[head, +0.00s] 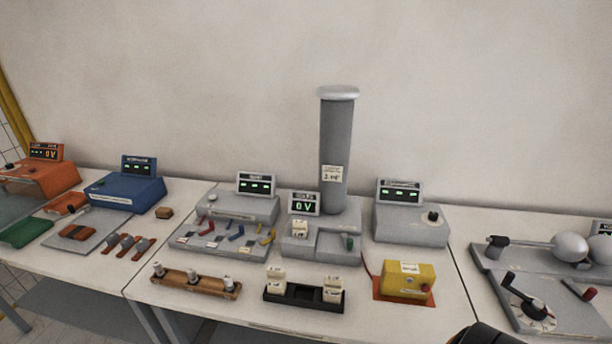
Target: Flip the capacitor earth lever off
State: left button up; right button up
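A tall grey cylinder (335,150) with a pale cap and a paper label stands at the back of the middle table. In front of it is a grey unit (300,250) with a display (304,204) reading 0 V. Neither gripper shows. A dark rounded part at the bottom edge, right of centre, may be my arm.
A yellow box (408,279) with a red button stands right of the unit. A black holder (303,295) with white blocks and a wooden rack (196,284) lie in front. A grey panel (222,236) with coloured levers is left. A crank device (530,305) is far right.

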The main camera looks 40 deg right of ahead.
aim_at(348, 243)
jog(key=z, duration=1.55)
